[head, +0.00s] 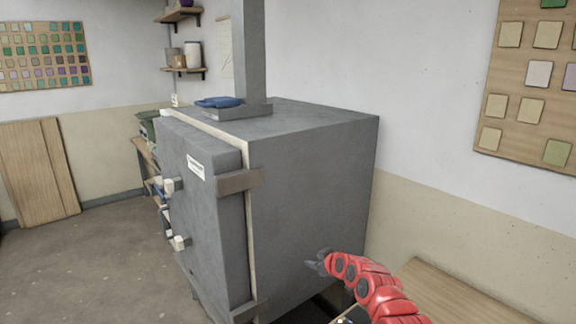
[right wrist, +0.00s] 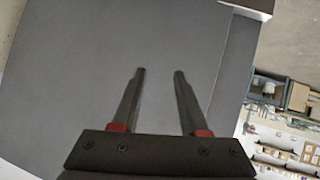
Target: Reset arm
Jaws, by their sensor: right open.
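My right gripper (head: 318,264) shows at the lower middle of the head view, at the end of my red right arm. It is in front of the side of a large grey kiln (head: 312,190). In the right wrist view its two dark fingers (right wrist: 159,75) stand apart with nothing between them. The kiln's grey surface (right wrist: 75,60) fills most of the view behind them. I cannot tell whether the fingertips touch it. My left gripper is not in view.
The kiln door has latches (head: 178,242) on its front. A blue item (head: 218,102) lies on top beside a flue (head: 252,55). A wooden surface (head: 450,295) is at lower right. Shelves (head: 182,69) hang at the back. Open floor (head: 90,265) lies left of the kiln.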

